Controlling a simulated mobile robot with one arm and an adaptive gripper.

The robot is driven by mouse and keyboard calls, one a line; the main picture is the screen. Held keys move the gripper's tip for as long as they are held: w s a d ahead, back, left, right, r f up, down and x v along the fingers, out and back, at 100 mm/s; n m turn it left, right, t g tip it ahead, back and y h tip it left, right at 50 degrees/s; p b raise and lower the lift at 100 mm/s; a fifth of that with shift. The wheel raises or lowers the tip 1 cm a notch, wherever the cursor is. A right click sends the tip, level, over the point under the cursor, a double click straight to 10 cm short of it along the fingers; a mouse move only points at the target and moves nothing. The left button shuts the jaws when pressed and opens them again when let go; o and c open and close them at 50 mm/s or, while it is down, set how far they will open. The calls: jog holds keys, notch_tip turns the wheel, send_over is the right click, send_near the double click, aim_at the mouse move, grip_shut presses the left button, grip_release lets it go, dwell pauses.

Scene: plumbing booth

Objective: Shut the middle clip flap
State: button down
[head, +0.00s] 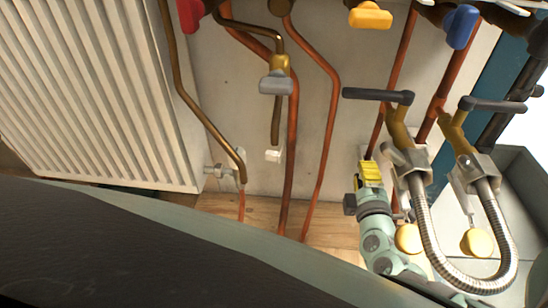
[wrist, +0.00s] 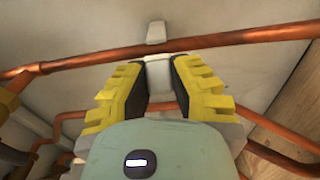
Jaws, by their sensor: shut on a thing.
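My gripper (wrist: 158,66) shows in the wrist view with its yellow, black-padded fingers on either side of a pale grey clip (wrist: 158,76), and it is shut on it. The clip sits against a copper pipe (wrist: 230,40) that runs across the picture. A pale tab (wrist: 156,32), which looks like the clip's flap, stands out on the far side of the pipe. I cannot tell from this view how far the flap is from closed. In the head view my gripper (head: 370,172) is low at the right, by an upright copper pipe (head: 400,70); the clip is hidden there.
Two valves with dark lever handles (head: 378,95) and braided hoses (head: 432,240) are close to the right of my gripper. A white radiator (head: 90,90) fills the left. More pipes and a grey-handled valve (head: 276,84) stand between. A grey bin (head: 525,185) is at far right.

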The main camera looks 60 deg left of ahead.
jog(key=shift+n+g+y, duration=0.4)
jog(key=shift+n+g, duration=0.1)
jog(key=shift+g, duration=0.1)
jog(key=c, duration=0.8)
grip_release()
jog(key=shift+w, duration=0.15)
jog(key=shift+d, duration=0.1)
jog(key=shift+v, duration=5.95)
